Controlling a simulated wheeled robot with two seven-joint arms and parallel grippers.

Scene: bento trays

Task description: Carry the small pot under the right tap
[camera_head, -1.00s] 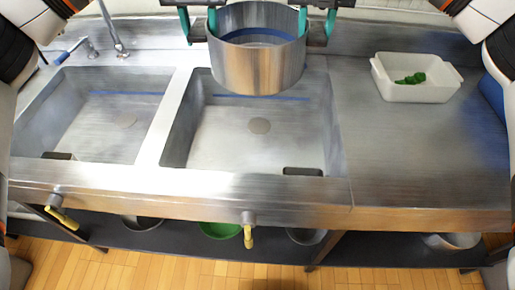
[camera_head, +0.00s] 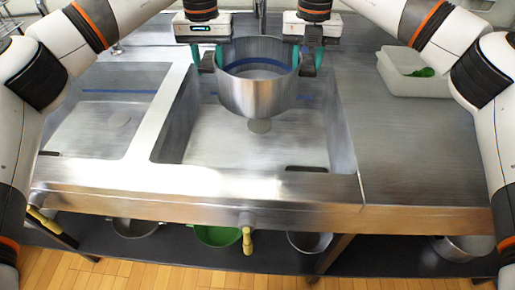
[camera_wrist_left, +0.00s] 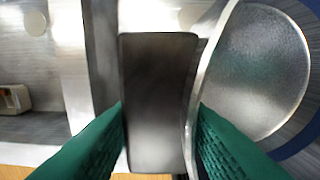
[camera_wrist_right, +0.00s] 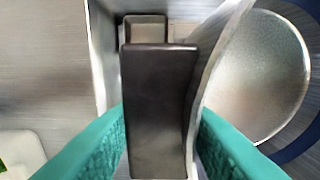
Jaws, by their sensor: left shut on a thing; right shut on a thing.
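The small pot (camera_head: 257,97) is a round steel pot with a blue band inside. It is upright over the back part of the right basin; its exact height is hard to tell. My left gripper (camera_head: 207,61) is shut on its left handle, and my right gripper (camera_head: 308,61) is shut on its right handle. The dark handles show between the green fingers in the left wrist view (camera_wrist_left: 160,100) and the right wrist view (camera_wrist_right: 160,110). A thin upright pipe, seemingly the right tap (camera_head: 262,15), shows behind the pot between my grippers; its spout is not clear.
The right basin (camera_head: 190,140) is empty, with a drain below the pot. The left basin (camera_head: 80,130) is empty. A white tub (camera_head: 420,83) with green pieces stands on the right counter. Several bowls, one green (camera_head: 218,236), sit on the shelf below.

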